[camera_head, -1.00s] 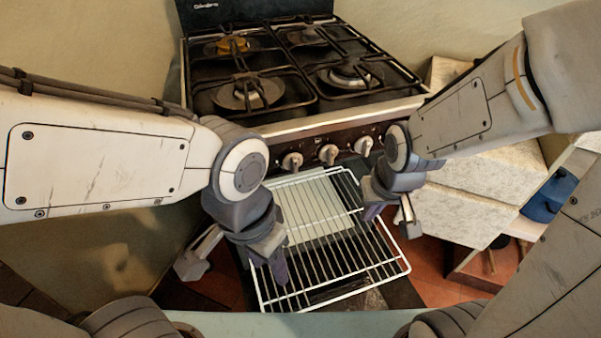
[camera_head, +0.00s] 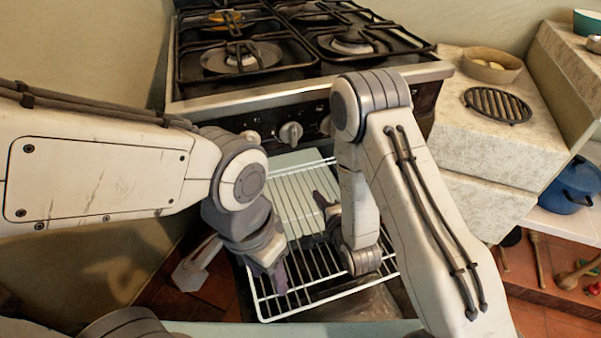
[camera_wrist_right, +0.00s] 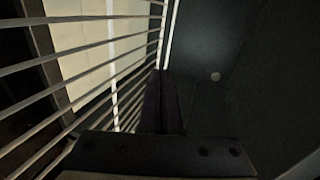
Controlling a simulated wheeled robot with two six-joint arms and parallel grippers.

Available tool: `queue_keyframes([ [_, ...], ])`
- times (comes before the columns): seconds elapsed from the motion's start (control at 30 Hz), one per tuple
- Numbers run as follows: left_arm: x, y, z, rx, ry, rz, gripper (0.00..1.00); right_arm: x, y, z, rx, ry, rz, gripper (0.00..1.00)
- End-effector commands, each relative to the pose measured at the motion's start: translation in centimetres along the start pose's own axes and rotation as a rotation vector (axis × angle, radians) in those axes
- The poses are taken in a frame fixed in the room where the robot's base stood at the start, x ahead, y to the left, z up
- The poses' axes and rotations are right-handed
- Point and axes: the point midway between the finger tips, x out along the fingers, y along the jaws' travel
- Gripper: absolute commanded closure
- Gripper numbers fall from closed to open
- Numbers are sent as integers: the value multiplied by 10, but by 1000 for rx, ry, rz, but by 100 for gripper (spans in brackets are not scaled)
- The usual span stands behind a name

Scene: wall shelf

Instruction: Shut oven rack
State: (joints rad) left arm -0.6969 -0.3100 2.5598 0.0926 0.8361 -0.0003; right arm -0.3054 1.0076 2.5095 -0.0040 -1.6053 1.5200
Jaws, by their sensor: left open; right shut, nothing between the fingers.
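The oven rack (camera_head: 316,304), a white wire grid, is pulled out in front of the oven (camera_head: 225,103). A pale flat panel (camera_head: 290,178) shows through its rear wires. My left gripper (camera_head: 238,272) is open at the rack's left side, one finger over the wires and the other outside; contact is unclear. My right gripper (camera_head: 324,203) is shut and empty near the rack's right side, partly hidden by my forearm. In the right wrist view its shut fingers (camera_wrist_right: 163,85) point along the rack wires (camera_wrist_right: 85,75), close to them, toward a dark surface.
Stove burners and grates (camera_head: 330,40) sit above the knobs (camera_head: 291,132). On the right are a stone counter (camera_head: 465,140) with a black trivet (camera_head: 498,104) and a round dish (camera_head: 492,65). A blue pot (camera_head: 572,187) stands on a lower shelf.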

Motion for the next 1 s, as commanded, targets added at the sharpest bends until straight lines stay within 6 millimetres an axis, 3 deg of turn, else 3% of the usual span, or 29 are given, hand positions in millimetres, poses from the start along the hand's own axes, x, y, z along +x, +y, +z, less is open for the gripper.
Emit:
queue_keyframes([
  [0.27,18,-1,1,0,0,0,50,6,3,4,50,-8,-42,100],
  [0.83,103,-8,6,0,0,0,50,26,4,4,47,-7,-42,100],
  [1.0,128,-9,7,0,0,0,50,43,4,4,47,-7,-44,100],
])
